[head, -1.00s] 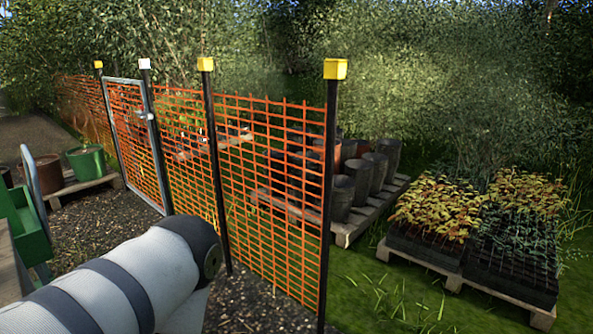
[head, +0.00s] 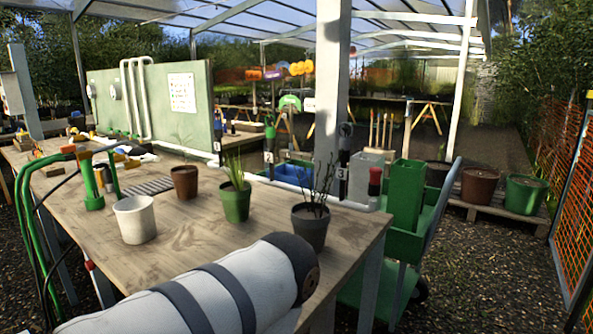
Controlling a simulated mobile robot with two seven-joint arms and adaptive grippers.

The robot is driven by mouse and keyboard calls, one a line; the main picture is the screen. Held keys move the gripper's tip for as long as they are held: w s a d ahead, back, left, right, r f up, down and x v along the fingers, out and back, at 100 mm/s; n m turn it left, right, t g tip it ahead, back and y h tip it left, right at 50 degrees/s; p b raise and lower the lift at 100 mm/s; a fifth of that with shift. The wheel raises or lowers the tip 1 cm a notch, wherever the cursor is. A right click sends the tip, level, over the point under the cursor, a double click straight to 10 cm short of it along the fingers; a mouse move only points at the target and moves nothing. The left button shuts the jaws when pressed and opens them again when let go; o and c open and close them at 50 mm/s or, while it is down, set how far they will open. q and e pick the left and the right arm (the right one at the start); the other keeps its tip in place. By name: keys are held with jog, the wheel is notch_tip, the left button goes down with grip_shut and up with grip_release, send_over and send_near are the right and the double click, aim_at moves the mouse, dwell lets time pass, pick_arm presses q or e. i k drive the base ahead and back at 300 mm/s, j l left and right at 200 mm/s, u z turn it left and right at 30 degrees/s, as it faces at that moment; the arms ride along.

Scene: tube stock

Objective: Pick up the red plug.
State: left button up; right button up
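I cannot make out the red plug for certain. A small object with a red upper part and a dark lower part (head: 375,182) stands upright at the right end of the wooden table (head: 185,237), by the white pipe and the green bin; it is too small to tell what it is. A white and grey link of my own arm crosses the lower middle of the head view, in front of the table's near edge. No fingers of either gripper show.
A white pot (head: 135,220), a brown pot (head: 185,182), a green pot with grass (head: 235,200) and a dark pot with twigs (head: 311,228) stand on the table. A green cart (head: 412,240) stands right of it. Gravel is open between the cart and the orange fence (head: 562,165).

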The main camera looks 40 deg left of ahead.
aim_at(376, 172)
jog(key=i+u, duration=0.15)
jog(key=u, duration=0.25)
jog(key=i+l+u, duration=0.15)
jog(key=u, duration=0.25)
jog(key=i+l+u, duration=0.15)
jog(key=u, duration=0.25)
jog(key=i+l+u, duration=0.1)
jog(key=l+u, duration=0.15)
jog(key=u, duration=0.2)
jog(key=i+l+u, duration=0.1)
jog(key=u, duration=0.3)
jog(key=l, duration=0.1)
